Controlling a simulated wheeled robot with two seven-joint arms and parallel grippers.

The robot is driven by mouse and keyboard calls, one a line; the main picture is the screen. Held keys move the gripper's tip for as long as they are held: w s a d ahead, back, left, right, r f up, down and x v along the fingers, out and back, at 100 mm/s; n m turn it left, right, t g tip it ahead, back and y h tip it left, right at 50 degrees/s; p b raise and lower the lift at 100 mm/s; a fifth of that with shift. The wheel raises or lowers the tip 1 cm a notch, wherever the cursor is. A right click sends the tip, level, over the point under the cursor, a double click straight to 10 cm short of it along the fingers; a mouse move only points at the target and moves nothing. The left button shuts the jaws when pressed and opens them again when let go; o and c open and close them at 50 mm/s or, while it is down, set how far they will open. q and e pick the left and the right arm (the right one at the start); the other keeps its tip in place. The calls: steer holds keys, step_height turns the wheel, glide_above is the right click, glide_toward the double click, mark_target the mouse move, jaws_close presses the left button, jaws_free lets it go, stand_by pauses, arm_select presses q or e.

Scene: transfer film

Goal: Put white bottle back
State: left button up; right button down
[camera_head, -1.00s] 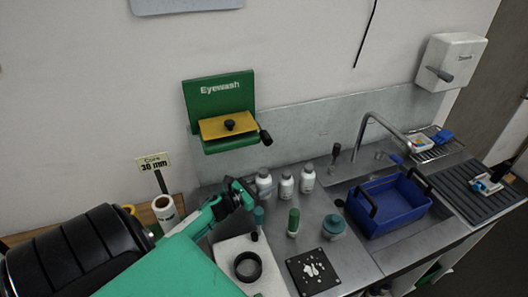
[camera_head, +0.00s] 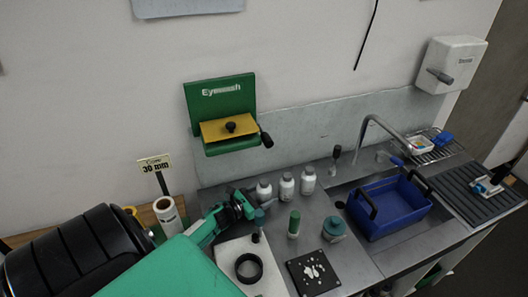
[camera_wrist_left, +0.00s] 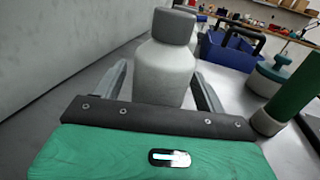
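The white bottle (camera_head: 264,191) with a grey cap stands upright on the steel counter at the left end of a row with two similar white bottles (camera_head: 287,187) (camera_head: 308,182). My left gripper (camera_head: 244,206) is just left of it and low to the counter. In the left wrist view the bottle (camera_wrist_left: 164,72) stands between and beyond the spread fingers (camera_wrist_left: 160,88), which look open. Its lower part is hidden behind the gripper body. My right gripper is not in view.
A green-capped tube (camera_head: 294,224), a teal-lidded jar (camera_head: 334,229), a black ring (camera_head: 249,267) and a black plate (camera_head: 313,273) lie nearby. The blue tub (camera_head: 397,209) sits in the sink. The wall is close behind the bottles.

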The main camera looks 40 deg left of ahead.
mark_target(258, 197)
arm_select(q)
steer(key=shift+r, duration=0.1)
steer(key=shift+r+p, duration=0.2)
steer(key=shift+p, duration=0.15)
steer(key=v, duration=0.7)
steer(key=shift+s+f, duration=0.1)
steer(key=shift+s, duration=0.2)
